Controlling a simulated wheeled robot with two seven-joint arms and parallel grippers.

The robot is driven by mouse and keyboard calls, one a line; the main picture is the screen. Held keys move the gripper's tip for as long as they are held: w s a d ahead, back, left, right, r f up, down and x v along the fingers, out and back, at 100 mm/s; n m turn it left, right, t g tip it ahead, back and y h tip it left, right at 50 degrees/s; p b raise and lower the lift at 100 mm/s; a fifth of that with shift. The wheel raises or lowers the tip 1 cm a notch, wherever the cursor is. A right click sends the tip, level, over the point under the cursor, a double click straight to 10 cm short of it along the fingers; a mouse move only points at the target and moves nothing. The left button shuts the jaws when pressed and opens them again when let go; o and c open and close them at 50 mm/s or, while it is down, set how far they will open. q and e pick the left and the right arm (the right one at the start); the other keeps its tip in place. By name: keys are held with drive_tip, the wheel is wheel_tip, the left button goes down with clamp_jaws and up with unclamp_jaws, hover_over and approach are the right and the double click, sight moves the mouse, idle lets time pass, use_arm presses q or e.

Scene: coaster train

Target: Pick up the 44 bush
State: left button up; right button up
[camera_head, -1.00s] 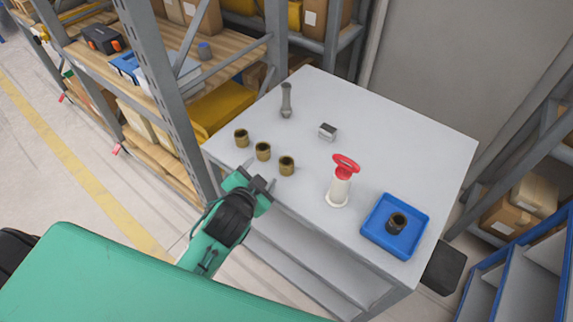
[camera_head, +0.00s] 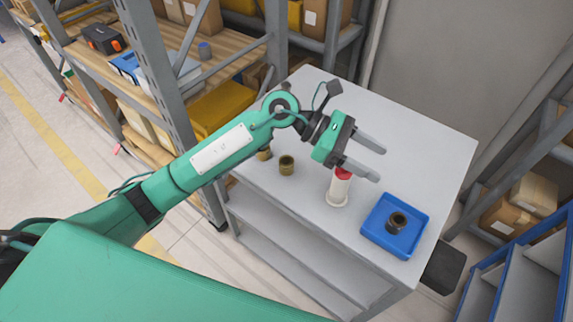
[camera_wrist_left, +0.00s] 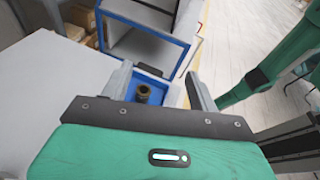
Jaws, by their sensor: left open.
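My left gripper (camera_head: 381,164) is open and empty, held above the table over the red-topped white tool (camera_head: 338,189). Two brass-coloured bushes show on the table: one (camera_head: 286,165) is clear, the other (camera_head: 264,154) is partly behind my left arm. A darker bush (camera_head: 397,221) stands in the blue tray (camera_head: 378,241) at the table's right corner. In the left wrist view this bush (camera_wrist_left: 143,93) shows beyond the gripper base, between the open fingers (camera_wrist_left: 158,70). No size marking is readable on any bush. My right gripper is not in view.
The grey table (camera_head: 425,150) has bare room behind the tray. A steel rack (camera_head: 160,80) with boxes stands at the left, and a blue-framed shelf (camera_head: 505,275) stands at the right. My left arm covers the table's left part.

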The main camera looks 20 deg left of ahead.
use_arm(q)
drive_tip(key=w+a+f+m+y, duration=0.3)
drive_tip(key=w+a+f+y, duration=0.15)
drive_tip(key=a+y, duration=0.35)
drive_tip(key=t+y, duration=0.2)
drive_tip(key=y, duration=0.4)
hover_over(286, 158)
drive_tip(key=s, duration=0.1)
drive_tip(key=shift+m+y, duration=0.3)
drive_tip(key=shift+m, duration=0.1)
drive_tip(key=f+p, duration=0.1)
drive_tip(key=f, duration=0.3)
drive_tip(key=f+p, duration=0.2)
drive_tip(key=f, duration=0.2)
drive_tip(key=f+p, duration=0.1)
drive_tip(key=f, duration=0.3)
drive_tip(key=shift+s+d+f+p, duration=0.1)
drive_tip(key=shift+d+p, duration=0.2)
drive_tip(key=shift+p, duration=0.05)
drive_tip(key=shift+f, duration=0.35)
drive_tip(key=shift+c, duration=0.4)
drive_tip(key=c, duration=1)
